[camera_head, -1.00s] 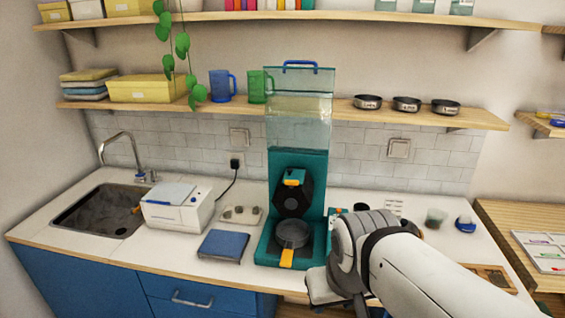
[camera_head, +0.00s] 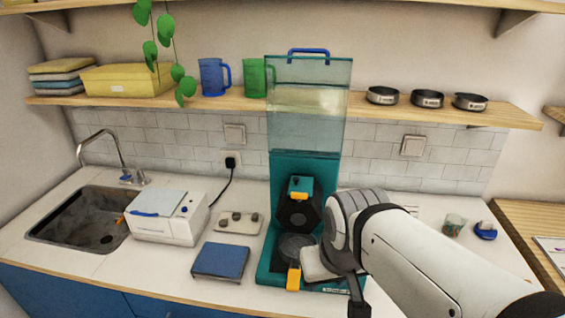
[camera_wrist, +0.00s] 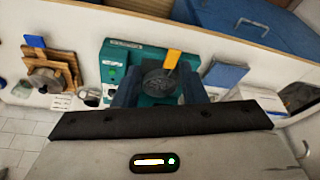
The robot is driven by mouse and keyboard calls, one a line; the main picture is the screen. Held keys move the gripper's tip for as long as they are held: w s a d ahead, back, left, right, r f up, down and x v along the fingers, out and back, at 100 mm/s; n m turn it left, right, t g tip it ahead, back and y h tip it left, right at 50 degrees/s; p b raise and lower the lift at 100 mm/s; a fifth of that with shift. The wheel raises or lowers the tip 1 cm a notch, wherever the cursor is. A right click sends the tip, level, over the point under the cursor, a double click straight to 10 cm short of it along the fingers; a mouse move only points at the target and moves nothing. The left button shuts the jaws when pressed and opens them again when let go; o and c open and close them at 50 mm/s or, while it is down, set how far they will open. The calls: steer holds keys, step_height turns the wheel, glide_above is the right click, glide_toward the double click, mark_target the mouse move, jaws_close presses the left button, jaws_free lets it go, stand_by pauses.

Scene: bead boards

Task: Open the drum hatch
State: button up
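The teal machine (camera_head: 304,166) stands on the counter with a clear, blue-handled bin on top. Its black many-sided drum (camera_head: 298,215) faces forward under a teal cap with an orange tab (camera_head: 299,196). I cannot make out a separate hatch edge; it looks closed. Below the drum is a dark round pan (camera_head: 290,246) with an orange handle (camera_head: 293,278). My gripper (camera_wrist: 158,86) is open and empty in the wrist view, its two dark fingers apart in front of the machine base (camera_wrist: 118,52). In the head view my wrist hides the machine's lower right side.
A white printer-like box (camera_head: 168,222), a blue pad (camera_head: 220,261) and a small tray of knobs (camera_head: 239,222) lie left of the machine. The sink (camera_head: 80,222) is farther left. A shelf (camera_head: 225,101) with mugs and tins runs above. A cup (camera_head: 454,225) stands right.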

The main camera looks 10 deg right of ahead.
steer(key=w+r+n+p, duration=0.1)
steer(key=w+r, duration=0.2)
steer(key=w, duration=0.3)
steer(key=w+r+n, duration=0.1)
steer(key=w+r, duration=0.3)
steer(key=w, duration=0.1)
steer(key=n+y+p, duration=0.1)
steer(key=n+y, duration=0.1)
steer(key=n, duration=0.1)
glide_toward(296, 178)
steer(key=f, duration=0.1)
steer(key=shift+t, duration=0.4)
steer(key=p+x, duration=0.1)
steer(key=x, duration=0.5)
steer(key=shift+a+f, duration=0.1)
steer(key=shift+f, duration=0.25)
steer(key=shift+c, duration=0.4)
jaws_close()
